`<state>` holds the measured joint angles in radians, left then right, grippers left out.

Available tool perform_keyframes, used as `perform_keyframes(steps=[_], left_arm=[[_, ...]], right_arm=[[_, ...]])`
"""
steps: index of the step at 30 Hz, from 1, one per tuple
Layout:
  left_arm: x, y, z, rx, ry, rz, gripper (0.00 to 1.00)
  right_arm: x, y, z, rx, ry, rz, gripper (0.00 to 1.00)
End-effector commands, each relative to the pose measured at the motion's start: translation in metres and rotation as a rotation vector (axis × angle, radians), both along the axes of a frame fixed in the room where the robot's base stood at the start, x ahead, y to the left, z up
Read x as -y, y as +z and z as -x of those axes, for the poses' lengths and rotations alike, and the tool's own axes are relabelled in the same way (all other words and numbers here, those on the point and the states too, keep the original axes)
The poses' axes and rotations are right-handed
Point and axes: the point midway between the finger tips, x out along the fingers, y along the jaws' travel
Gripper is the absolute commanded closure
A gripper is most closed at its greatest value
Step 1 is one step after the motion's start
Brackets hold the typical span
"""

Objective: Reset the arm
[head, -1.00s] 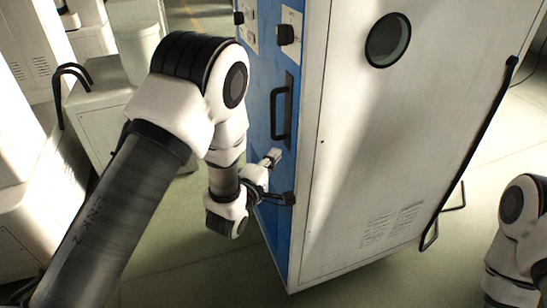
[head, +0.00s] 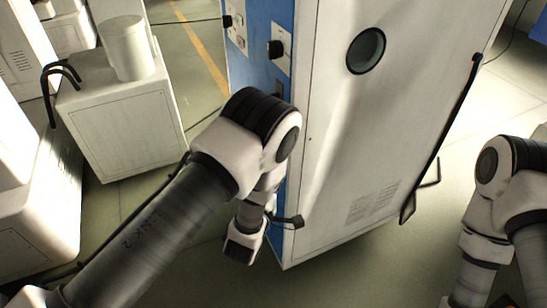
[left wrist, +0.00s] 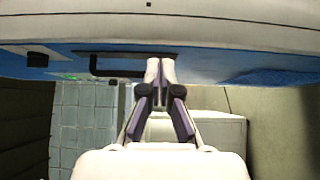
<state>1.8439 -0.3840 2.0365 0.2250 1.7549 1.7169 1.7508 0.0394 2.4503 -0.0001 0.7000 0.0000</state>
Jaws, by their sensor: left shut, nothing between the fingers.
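My left arm (head: 190,215) reaches across the head view to the front edge of a tall cabinet. In that view its fingers are hidden behind its own links. In the left wrist view my left gripper (left wrist: 160,68) has its fingertips together with nothing between them. The tips appear close to the cabinet's blue front (left wrist: 215,68), beside the black bar handle (left wrist: 118,72); I cannot tell whether they touch. My right arm (head: 500,165) stands at the right edge of the head view, and its gripper is out of frame.
The cabinet's white side (head: 400,110) has a round window (head: 366,50) and a vent (head: 373,202). A black bent bar (head: 440,140) runs along its right edge. A grey box (head: 125,125) with a white cylinder (head: 127,47) stands left. Floor between them is open.

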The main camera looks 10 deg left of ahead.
Motion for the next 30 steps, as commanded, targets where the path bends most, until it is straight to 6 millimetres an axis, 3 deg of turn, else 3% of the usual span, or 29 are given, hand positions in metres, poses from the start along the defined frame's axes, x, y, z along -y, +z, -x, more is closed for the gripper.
perform_keyframes(steps=[1,3,11,14,17,20,23,24,27,30], left_arm=[[0.001,0.005,0.002,-0.002,0.000,0.001,1.00],[0.002,0.002,0.003,-0.001,0.001,0.001,1.00],[0.002,-0.003,0.004,-0.001,0.005,0.001,1.00],[-0.021,-0.006,0.002,-0.015,0.051,0.009,1.00],[-0.070,-0.031,0.020,-0.136,0.139,0.002,1.00],[-0.116,-0.084,0.067,-0.427,0.178,-0.191,1.00],[-0.141,-0.133,0.140,-0.764,0.058,-0.484,1.00],[-0.145,-0.148,0.174,-0.889,-0.045,-0.603,1.00],[-0.144,-0.167,0.257,-1.118,-0.416,-0.878,1.00],[-0.136,-0.169,0.310,-1.177,-0.794,-1.078,1.00]], right_arm=[[0.000,0.012,0.000,0.000,-0.001,0.000,0.27],[0.000,0.015,0.000,0.000,-0.001,0.000,0.27],[0.000,0.013,0.000,-0.001,-0.001,0.000,0.27],[0.000,0.013,0.000,-0.001,0.000,0.000,0.27],[0.000,0.013,0.000,-0.001,-0.001,0.000,0.27],[0.000,0.013,0.000,-0.001,-0.001,0.000,0.27],[0.000,0.013,0.000,-0.001,0.000,0.000,0.27],[0.000,0.013,0.000,0.000,0.000,0.000,0.27],[0.000,0.013,0.000,0.000,0.000,0.000,0.27],[0.000,0.013,0.000,0.000,-0.001,0.000,0.27]])
